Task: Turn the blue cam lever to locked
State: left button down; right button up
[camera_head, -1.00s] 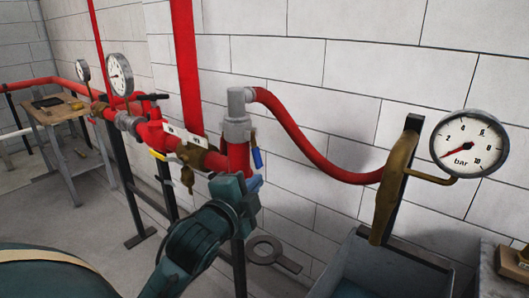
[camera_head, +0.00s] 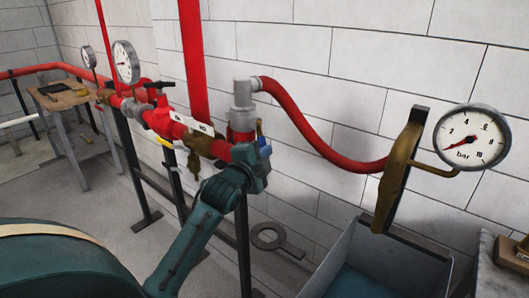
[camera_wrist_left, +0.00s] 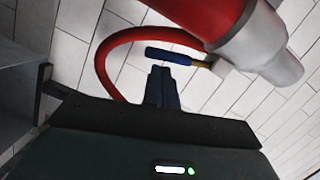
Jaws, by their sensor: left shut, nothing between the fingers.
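The blue cam lever (camera_head: 265,149) is at the grey hose coupling (camera_head: 242,105) on the red pipe end. In the head view my left gripper hides most of it. In the left wrist view the lever (camera_wrist_left: 168,56) is a blue handle with a brass-coloured end, lying nearly level beside the grey coupling end (camera_wrist_left: 262,48). My left gripper (camera_wrist_left: 162,72) is shut and empty, its fingertips just below the lever; I cannot tell whether they touch. In the head view the left gripper (camera_head: 264,165) is beside the coupling. My right gripper is not in view.
A red hose (camera_head: 310,135) arcs from the coupling to a brass fitting (camera_head: 397,175) with a pressure gauge (camera_head: 469,138). An open grey bin (camera_head: 330,262) stands below. A flat ring-ended tool (camera_head: 268,237) lies on the floor. A wooden table (camera_head: 62,98) stands far left.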

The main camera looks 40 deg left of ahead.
pick_arm(q)
jog(key=shift+a, duration=0.15)
jog(key=shift+a+f+m+p, duration=0.3)
jog(key=shift+a+m+p, duration=0.05)
jog(key=shift+a+m, duration=0.4)
